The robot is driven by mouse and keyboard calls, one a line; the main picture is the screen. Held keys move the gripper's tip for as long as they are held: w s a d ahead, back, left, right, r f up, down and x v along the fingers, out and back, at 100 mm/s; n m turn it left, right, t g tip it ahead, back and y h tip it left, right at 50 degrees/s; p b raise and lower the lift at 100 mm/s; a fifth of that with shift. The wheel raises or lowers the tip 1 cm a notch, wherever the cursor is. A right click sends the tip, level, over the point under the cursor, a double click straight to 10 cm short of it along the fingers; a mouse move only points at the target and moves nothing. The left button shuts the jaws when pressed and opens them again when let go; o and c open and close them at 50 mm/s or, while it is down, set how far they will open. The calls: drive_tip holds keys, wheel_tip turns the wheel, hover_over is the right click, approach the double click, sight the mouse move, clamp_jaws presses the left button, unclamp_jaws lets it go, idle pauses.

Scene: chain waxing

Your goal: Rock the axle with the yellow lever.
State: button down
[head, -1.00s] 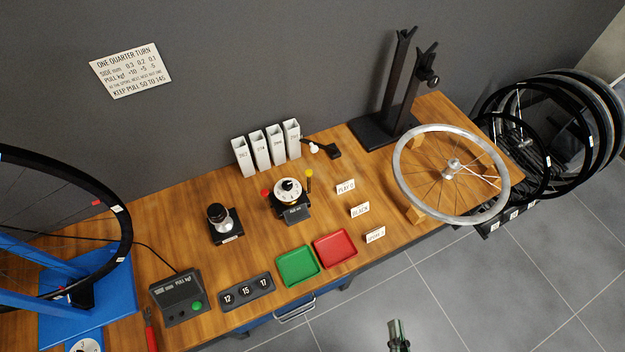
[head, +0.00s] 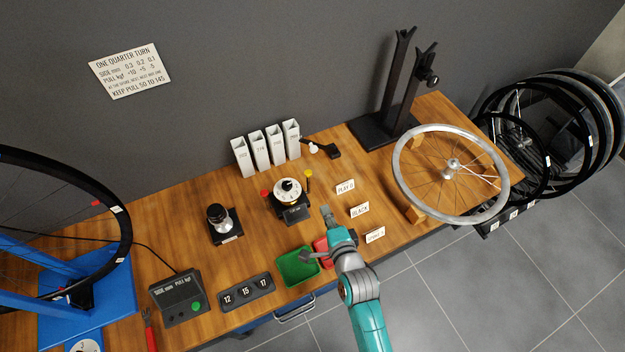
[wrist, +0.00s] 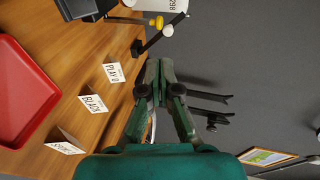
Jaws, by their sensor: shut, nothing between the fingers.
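The yellow lever (head: 309,174) stands at the right side of a small device with a white dial (head: 287,190) on the bench. Its yellow knob also shows near the top of the wrist view (wrist: 157,21). I cannot make out the axle clearly on the device. My gripper (head: 326,211) is shut and empty, over the bench in front and to the right of the device, apart from the lever. Its closed fingers fill the middle of the wrist view (wrist: 158,72).
Label cards (head: 345,187) stand right of my gripper. A green tray (head: 297,268) and a red tray, partly hidden by my arm, lie at the front edge. White tubes (head: 260,149) and a black piece (head: 325,148) stand behind. A silver wheel (head: 404,178) lies at the right.

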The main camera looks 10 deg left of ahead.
sight(307, 172)
idle(0.3)
drive_tip(key=x, duration=1.4)
drive_tip(key=w+g, duration=0.1)
drive_tip(key=w+a+g+h, duration=0.1)
drive_tip(key=w+a, duration=0.1)
drive_tip(key=shift+w+a+r+g+h, duration=0.1)
drive_tip(key=shift+w+r+g+h, duration=0.05)
drive_tip(key=shift+r+g+h, duration=0.2)
drive_tip(key=shift+w+a+f+g, duration=0.1)
drive_tip(key=shift+w+a+g, duration=0.35)
drive_tip(key=shift+w, duration=0.3)
drive_tip(key=shift+a, duration=0.1)
idle(0.4)
